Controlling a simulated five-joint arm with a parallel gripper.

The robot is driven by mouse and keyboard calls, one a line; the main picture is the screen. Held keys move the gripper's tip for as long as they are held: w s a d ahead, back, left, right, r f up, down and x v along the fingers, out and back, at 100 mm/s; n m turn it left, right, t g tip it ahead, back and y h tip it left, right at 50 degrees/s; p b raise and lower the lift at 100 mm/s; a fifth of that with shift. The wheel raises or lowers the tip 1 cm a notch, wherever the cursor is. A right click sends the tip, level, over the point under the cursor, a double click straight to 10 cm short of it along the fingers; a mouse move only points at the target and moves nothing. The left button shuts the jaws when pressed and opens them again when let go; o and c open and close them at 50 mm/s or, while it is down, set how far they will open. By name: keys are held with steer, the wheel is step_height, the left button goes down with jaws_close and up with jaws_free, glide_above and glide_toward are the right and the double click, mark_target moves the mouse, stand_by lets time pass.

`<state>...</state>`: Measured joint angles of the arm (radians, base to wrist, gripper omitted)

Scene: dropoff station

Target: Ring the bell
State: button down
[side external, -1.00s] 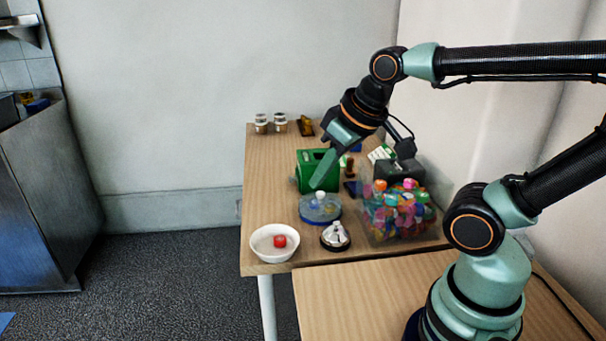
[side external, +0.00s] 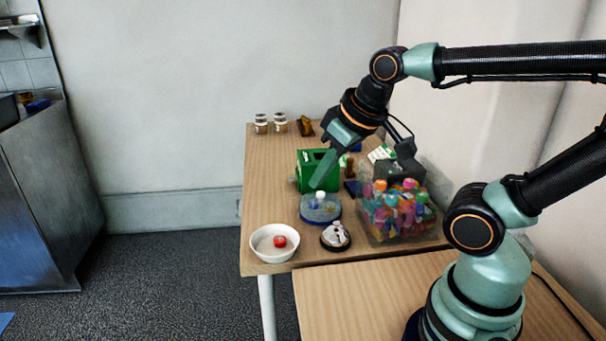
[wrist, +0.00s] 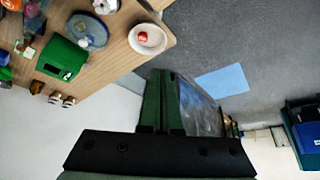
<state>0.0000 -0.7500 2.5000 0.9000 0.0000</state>
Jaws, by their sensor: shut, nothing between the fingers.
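The bell (side external: 336,236), silver-domed on a dark round base, stands near the table's front edge, just right of the white bowl. It seems to show partly at the top edge of the wrist view (wrist: 105,5). My gripper (side external: 318,184) is shut and empty, pointing down and to the left. In the side view its tip overlaps the green box, above and behind the bell and apart from it. In the wrist view its fingers (wrist: 168,76) lie together, over the floor side of the picture.
A white bowl (side external: 260,252) holding a small red piece (side external: 280,241) stands left of the bell. A blue-based round dish (side external: 330,215) and a green box (side external: 306,170) stand behind it. A clear bin (side external: 375,232) of colourful bottles is on the right. Jars (side external: 261,124) stand far back.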

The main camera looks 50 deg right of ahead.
steer(key=m+g, duration=0.6)
steer(key=m, duration=0.3)
glide_above(337, 222)
steer(key=shift+d+f, duration=0.1)
steer(key=shift+f, duration=2.2)
steer(key=shift+f, duration=0.1)
step_height(337, 222, down, 14)
steer(key=shift+r, duration=0.1)
